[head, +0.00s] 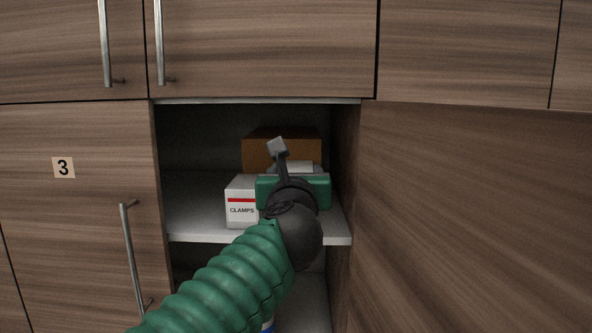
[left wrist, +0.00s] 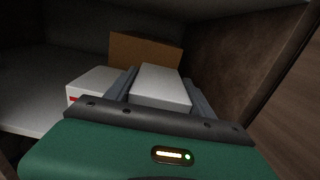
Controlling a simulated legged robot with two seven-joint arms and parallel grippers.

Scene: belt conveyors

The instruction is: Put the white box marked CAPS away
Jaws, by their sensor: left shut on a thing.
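A white box (left wrist: 163,86) is between the two fingers of my left gripper (left wrist: 163,90) in the left wrist view, and the gripper is shut on it. Its marking is hidden, so I cannot read whether it says CAPS. In the head view only a small pale part of this box (head: 294,166) shows beyond my green gripper body. The gripper is inside the open cupboard, over the upper shelf (head: 195,210). A white box marked CLAMPS (head: 241,211) with a red stripe stands just left of the gripper. My right gripper is not in view.
A brown box (head: 262,151) stands behind the held box; it also shows in the left wrist view (left wrist: 140,50). The shelf's left part is clear. The cupboard's right wall (head: 343,165) is close to the gripper. Door 3 (head: 85,215) is closed at left.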

